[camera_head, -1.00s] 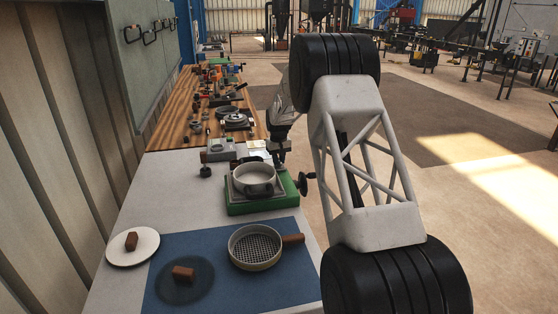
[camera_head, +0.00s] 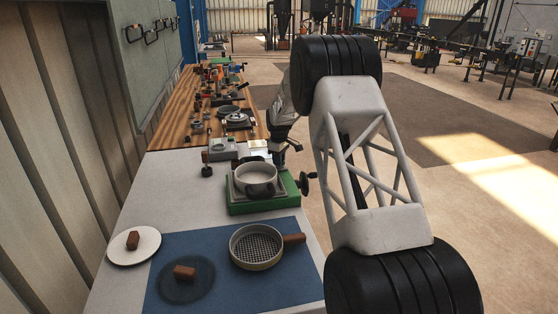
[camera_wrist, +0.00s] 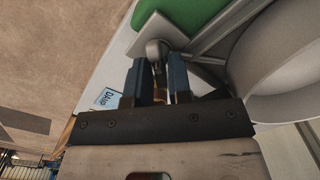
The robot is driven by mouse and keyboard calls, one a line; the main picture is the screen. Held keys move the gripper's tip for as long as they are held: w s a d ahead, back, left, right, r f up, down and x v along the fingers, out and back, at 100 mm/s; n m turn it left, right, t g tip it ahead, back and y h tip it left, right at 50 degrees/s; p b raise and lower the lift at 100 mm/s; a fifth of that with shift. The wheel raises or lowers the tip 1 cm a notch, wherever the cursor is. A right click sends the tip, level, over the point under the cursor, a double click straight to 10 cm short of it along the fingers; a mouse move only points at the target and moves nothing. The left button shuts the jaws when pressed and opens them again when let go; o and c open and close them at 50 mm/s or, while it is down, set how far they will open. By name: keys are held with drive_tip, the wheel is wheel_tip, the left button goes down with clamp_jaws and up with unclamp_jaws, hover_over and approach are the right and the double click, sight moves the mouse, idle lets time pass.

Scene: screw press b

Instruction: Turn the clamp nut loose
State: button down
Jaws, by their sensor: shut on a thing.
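In the wrist view my gripper (camera_wrist: 157,88) has its two dark blue fingers on either side of a small grey rounded piece, which looks like the clamp nut (camera_wrist: 156,48). The fingers are shut on it, close to a grey plate and the green base (camera_wrist: 192,14). In the head view the green base (camera_head: 262,208) sits on the bench with a pale round ring or pan (camera_head: 256,181) on top. My wrist (camera_head: 283,128) is just behind it; the fingertips and nut cannot be made out there.
A dark handwheel (camera_head: 308,184) sticks out at the base's right. A sieve (camera_head: 256,248) with a brown handle lies on a blue mat (camera_head: 215,295), beside a dark disc (camera_head: 187,284). A white disc (camera_head: 134,249) lies left. Tools crowd the wooden bench behind.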

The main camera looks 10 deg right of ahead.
idle(0.4)
drive_tip(key=c, duration=1.2)
unclamp_jaws()
